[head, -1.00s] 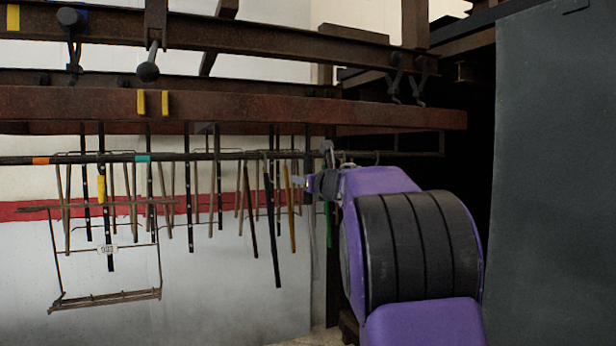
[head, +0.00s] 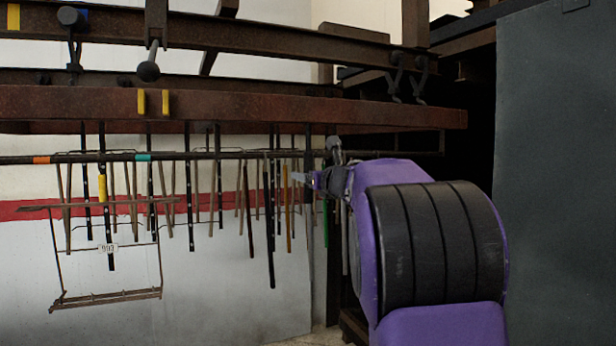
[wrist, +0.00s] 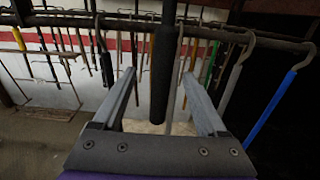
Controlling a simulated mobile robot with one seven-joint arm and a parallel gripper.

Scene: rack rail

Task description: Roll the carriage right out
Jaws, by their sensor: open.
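A brown wire-frame carriage (head: 60,262) with a small white number tag hangs from the dark rail (head: 220,156) at the left of the head view. A dark rod with a yellow band (head: 103,190) hangs at it, between the rail's orange and teal bands. The frame also shows at the left edge of the wrist view (wrist: 45,108). My gripper (head: 312,180) is at the rail's right part, well right of the carriage and apart from it. In the wrist view my gripper (wrist: 160,77) is open, with a thick dark hanging bar (wrist: 163,60) between its fingers; contact cannot be told.
Several thin rods hang along the rail between the carriage and my gripper. A blue-sleeved hook (wrist: 270,110) hangs right of my gripper. A rusty beam (head: 300,108) runs above the rail. A grey panel (head: 555,180) stands at the right. The floor below the carriage looks clear.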

